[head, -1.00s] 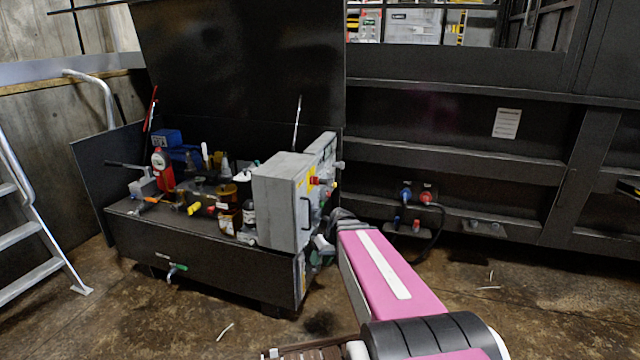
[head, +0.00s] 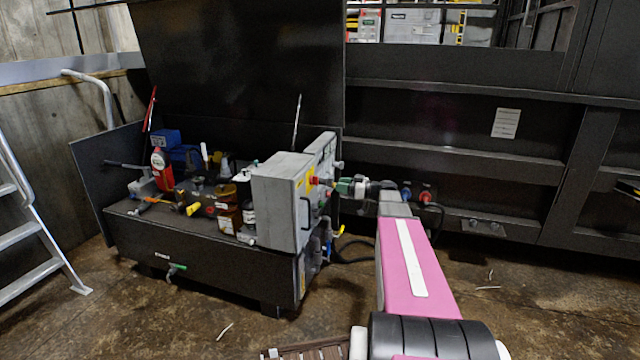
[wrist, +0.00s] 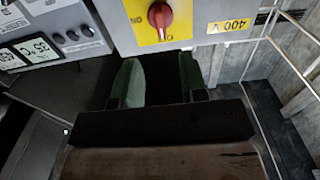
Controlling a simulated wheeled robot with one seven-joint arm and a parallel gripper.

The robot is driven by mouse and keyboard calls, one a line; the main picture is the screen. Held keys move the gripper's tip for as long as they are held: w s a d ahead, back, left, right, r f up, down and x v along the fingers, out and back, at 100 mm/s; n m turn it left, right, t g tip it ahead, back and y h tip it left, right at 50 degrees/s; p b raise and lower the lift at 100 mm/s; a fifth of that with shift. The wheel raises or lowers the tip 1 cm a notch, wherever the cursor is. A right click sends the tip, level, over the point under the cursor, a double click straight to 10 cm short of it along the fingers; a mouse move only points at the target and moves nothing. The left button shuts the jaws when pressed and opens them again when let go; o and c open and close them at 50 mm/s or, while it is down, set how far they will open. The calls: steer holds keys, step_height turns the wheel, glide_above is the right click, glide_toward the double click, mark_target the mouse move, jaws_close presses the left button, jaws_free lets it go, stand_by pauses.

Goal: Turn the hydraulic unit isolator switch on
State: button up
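The isolator switch is a red rotary knob (head: 314,181) on a yellow plate, on the right-hand face of a grey electrical box (head: 280,205). In the wrist view the red knob (wrist: 160,16) is at the top centre on its yellow plate (wrist: 148,38), with its grip ridge roughly upright. My gripper (head: 345,187) is just right of the knob in the head view, pointing at it. In the wrist view my gripper (wrist: 160,80) has its green-padded fingers apart with nothing between them. The knob appears beyond the fingertips, with no contact visible.
A second grey panel (head: 326,150) with displays and small knobs (wrist: 75,35) stands beside the box. A "400 V" label (wrist: 229,25) is right of the switch. Bottles and tools crowd the black hydraulic cabinet (head: 200,250). Hoses hang below the box. A ladder (head: 35,240) stands left.

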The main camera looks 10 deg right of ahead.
mark_target(314, 180)
steer(key=x, duration=0.9)
steer(key=shift+a, duration=0.15)
jaws_close()
